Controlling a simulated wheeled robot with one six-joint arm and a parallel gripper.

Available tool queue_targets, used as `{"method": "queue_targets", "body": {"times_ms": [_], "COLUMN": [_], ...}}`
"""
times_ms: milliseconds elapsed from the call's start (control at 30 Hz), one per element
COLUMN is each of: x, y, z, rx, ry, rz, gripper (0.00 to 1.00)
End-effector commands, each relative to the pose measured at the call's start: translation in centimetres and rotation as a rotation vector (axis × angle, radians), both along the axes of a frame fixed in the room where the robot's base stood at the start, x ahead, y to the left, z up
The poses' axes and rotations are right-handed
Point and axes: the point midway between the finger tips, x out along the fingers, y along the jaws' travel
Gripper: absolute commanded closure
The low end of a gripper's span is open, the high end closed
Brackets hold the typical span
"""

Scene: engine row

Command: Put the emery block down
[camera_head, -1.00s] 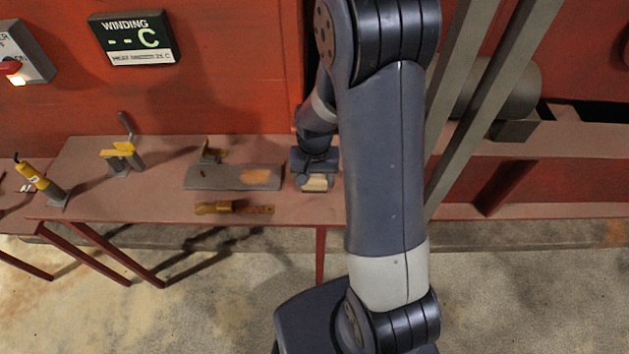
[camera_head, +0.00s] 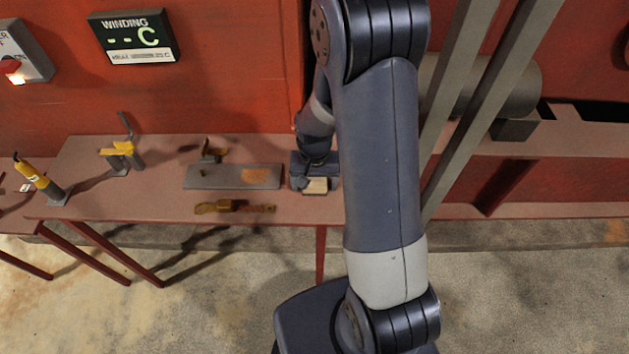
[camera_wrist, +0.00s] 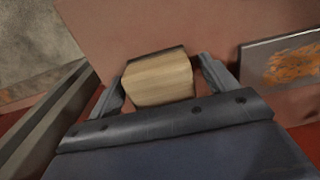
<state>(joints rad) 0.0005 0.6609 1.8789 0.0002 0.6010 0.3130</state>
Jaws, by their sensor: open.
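The emery block (camera_wrist: 158,80) shows in the wrist view as a pale wooden block with a dark strip along its far edge. It lies between the two fingers of my gripper (camera_wrist: 165,85), which is open, with a thin gap at the right finger. In the head view the block (camera_head: 315,186) is at the right end of the red bench (camera_head: 150,205), just below my gripper (camera_head: 315,180). It appears to rest on the bench top. My gripper hides part of it.
A grey plate with an orange patch (camera_head: 232,177) lies left of the block. A rusty brown tool (camera_head: 235,207) lies by the front edge. Yellow-handled tools (camera_head: 120,150) stand further left. Grey posts (camera_head: 480,110) rise on the right.

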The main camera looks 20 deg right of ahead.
Motion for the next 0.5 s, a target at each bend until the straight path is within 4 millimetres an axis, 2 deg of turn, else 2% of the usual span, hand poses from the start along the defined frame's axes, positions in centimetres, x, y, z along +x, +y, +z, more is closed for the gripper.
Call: {"method": "queue_targets", "body": {"times_ms": [267,500], "x": [0.1,0.2], "y": [0.0,0.0], "z": [1.3,5.6], "rx": [-0.001,0.0], "ry": [-0.005,-0.007], "rz": [0.0,0.0], "gripper": [0.19,0.19]}}
